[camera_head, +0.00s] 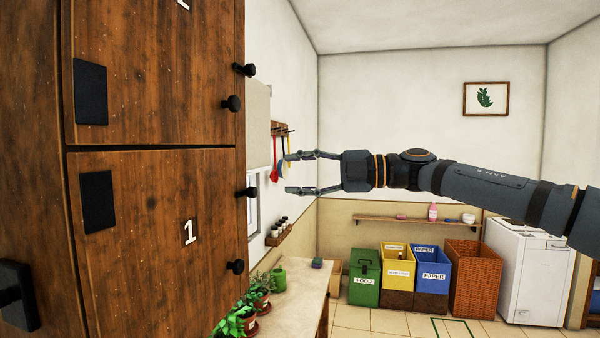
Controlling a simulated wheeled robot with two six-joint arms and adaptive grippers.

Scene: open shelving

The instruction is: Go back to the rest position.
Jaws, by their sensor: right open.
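My right gripper (300,174) is in the middle of the head view, at the end of my right arm, which comes in from the right edge. Its two fingers are apart and point left, with nothing between them. It is raised in the air, to the right of the wooden cabinet (160,200) and apart from its dark knobs in the picture. My left gripper is not in view.
The brown cabinet fills the left side. A counter (297,292) with potted plants (258,290) stands low in the middle. Beyond are a green bin (364,278), a yellow bin (397,270), a blue bin (432,272), a wicker basket (474,280) and a white appliance (525,270).

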